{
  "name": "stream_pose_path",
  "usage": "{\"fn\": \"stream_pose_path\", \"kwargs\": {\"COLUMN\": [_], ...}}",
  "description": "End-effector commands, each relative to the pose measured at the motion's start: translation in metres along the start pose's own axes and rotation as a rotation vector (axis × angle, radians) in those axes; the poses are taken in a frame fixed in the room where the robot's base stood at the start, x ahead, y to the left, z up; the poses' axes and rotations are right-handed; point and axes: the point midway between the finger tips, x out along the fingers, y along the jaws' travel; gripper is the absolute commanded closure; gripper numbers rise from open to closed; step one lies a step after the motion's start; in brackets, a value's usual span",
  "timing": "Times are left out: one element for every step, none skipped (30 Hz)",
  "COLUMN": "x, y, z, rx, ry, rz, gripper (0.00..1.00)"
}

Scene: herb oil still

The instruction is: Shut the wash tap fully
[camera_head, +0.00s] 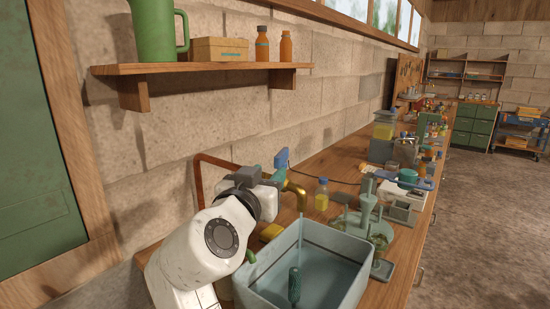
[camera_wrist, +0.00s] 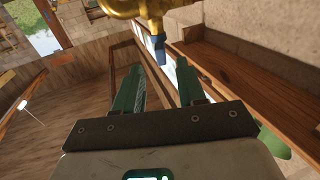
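The wash tap (camera_head: 297,192) is a brass spout by the wall, over the back of a pale blue basin (camera_head: 342,289). Its blue lever (camera_head: 281,159) sticks up at a tilt behind my gripper. In the wrist view the brass tap body (camera_wrist: 140,7) is at the top edge, with the blue lever (camera_wrist: 158,47) pointing down towards the gap between my fingertips. My gripper (camera_wrist: 158,68) is open, with green fingers either side of that gap and nothing held. I cannot tell whether the lever reaches between the fingers. In the head view my gripper is mostly hidden by my wrist.
A copper pipe (camera_head: 199,178) runs along the wall behind my arm. A wooden shelf (camera_head: 205,69) with a green jug (camera_head: 153,30) hangs above. A yellow bottle (camera_head: 321,195) and a green stand (camera_head: 367,207) crowd the bench right of the tap. The floor at right is clear.

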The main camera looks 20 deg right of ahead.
Motion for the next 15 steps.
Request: {"fn": "stream_pose_path", "kwargs": {"x": [0.008, 0.013, 0.020, 0.026, 0.032, 0.040, 0.045, 0.050, 0.057, 0.062, 0.067, 0.073, 0.077, 0.081, 0.085], "y": [0.001, 0.001, 0.001, 0.001, 0.001, 0.001, 0.001, 0.001, 0.001, 0.001, 0.001, 0.001, 0.001, 0.001, 0.001], "z": [-0.001, -0.002, -0.002, -0.002, -0.002, -0.001, -0.002, -0.002, -0.002, -0.001, -0.001, -0.001, -0.001, -0.001, -0.001], "rx": [0.000, 0.000, 0.000, -0.001, -0.002, -0.002, -0.001, -0.001, -0.001, -0.002, -0.002, -0.002, -0.001, -0.001, -0.001], "ry": [-0.001, -0.001, -0.002, -0.001, -0.002, -0.002, -0.002, -0.002, -0.001, -0.002, -0.002, -0.002, -0.002, -0.002, -0.001], "rz": [0.002, 0.003, 0.003, 0.002, 0.003, 0.003, 0.003, 0.003, 0.002, 0.003, 0.002, 0.001, 0.002, 0.002, 0.001], "gripper": [0.60, 0.60, 0.60, 0.60, 0.60, 0.60, 0.60, 0.60, 0.60, 0.60, 0.60, 0.60, 0.60, 0.60, 0.60]}}
